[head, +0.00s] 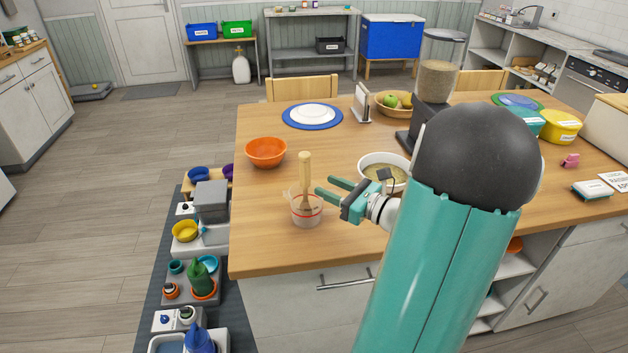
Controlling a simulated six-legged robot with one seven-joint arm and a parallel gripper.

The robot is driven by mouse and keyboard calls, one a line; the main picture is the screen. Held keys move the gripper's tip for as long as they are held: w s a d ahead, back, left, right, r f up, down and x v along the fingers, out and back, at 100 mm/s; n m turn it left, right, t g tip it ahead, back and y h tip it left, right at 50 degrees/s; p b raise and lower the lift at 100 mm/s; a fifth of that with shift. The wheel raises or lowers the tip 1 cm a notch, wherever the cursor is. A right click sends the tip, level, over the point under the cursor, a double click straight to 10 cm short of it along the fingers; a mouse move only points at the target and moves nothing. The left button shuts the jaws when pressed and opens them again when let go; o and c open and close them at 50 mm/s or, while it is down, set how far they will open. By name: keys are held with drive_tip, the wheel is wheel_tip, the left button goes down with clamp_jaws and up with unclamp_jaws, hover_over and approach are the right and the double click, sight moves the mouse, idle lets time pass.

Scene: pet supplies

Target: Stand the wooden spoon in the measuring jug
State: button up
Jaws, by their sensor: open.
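The wooden spoon (305,172) stands nearly upright in the clear measuring jug (308,214), its handle rising well above the rim. The jug has a red line around it and stands on the wooden table near its front left edge. My gripper (325,186) is open, just to the right of the spoon's handle, with its fingers pointing left. The fingers look apart from the spoon, though the exact gap in depth is hard to judge. The spoon's lower end shows only faintly through the jug wall.
An orange bowl (266,151) stands behind and left of the jug. A white bowl of brown contents (384,166) is behind my gripper, partly hidden by my arm. A blue-rimmed plate (312,116) lies farther back. The table top (262,228) left of the jug is clear.

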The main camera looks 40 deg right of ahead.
drive_tip(key=s, duration=0.4)
drive_tip(key=w+a+n+g+y, duration=0.2)
drive_tip(key=a+n+g+y, duration=0.3)
drive_tip(key=a+n+g, duration=1.2)
drive_tip(key=s+a+r+n+t+h, duration=0.2)
drive_tip(key=s+a+r+n+h, duration=0.1)
drive_tip(key=a+n, duration=0.4)
drive_tip(key=s+a+r+n+t+h, duration=0.3)
drive_tip(key=s+a+n+h, duration=0.1)
drive_tip(key=a+n, duration=0.4)
drive_tip(key=shift+a+n+h, duration=0.3)
drive_tip(key=shift+n+h, duration=0.4)
drive_tip(key=shift+n, duration=0.2)
drive_tip(key=shift+s, duration=0.1)
